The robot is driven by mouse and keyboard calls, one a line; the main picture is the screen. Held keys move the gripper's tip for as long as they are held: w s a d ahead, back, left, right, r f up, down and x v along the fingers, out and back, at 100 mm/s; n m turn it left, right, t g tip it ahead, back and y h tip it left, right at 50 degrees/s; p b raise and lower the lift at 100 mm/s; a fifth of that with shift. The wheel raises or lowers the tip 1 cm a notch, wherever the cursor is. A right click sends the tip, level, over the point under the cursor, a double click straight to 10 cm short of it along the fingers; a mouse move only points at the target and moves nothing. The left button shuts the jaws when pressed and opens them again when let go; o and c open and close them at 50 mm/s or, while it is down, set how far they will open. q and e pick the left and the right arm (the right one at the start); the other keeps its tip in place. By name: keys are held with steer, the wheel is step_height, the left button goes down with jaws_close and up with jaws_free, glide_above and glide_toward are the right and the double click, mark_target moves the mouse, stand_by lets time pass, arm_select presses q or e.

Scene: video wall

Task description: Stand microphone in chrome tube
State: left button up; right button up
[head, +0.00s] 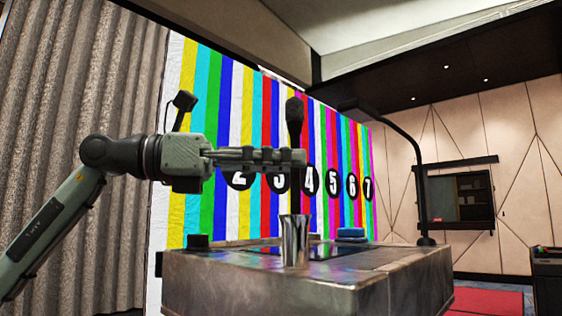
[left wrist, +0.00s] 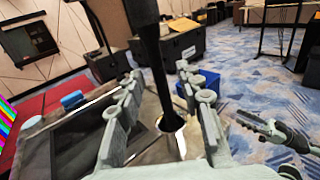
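A black microphone (head: 294,117) stands upright, head up, above the chrome tube (head: 295,240) on the stone-topped desk. Its dark shaft runs down to the tube's mouth and appears to go inside; how deep is hidden. My left gripper (head: 300,158) is level around the shaft, below the microphone's head. In the left wrist view, the microphone's shaft (left wrist: 160,70) passes between the two fingers, which look parted with gaps beside it, so the gripper looks open. The tube's mouth (left wrist: 171,123) shows below. My right gripper (left wrist: 262,126) is at the right of that view, its opening unclear.
The desk (head: 270,290) has a dark inset panel and a blue object (head: 351,234) behind the tube. A curved black lamp (head: 412,145) rises at its right. A striped, numbered wall (head: 240,110) stands behind. A blue bin (left wrist: 207,82) is on the floor.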

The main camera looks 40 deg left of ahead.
steer(key=shift+f, duration=0.15)
arm_select(q)
steer(key=v, duration=1.2)
arm_select(e)
steer(key=shift+f, duration=0.1)
stand_by(0.5)
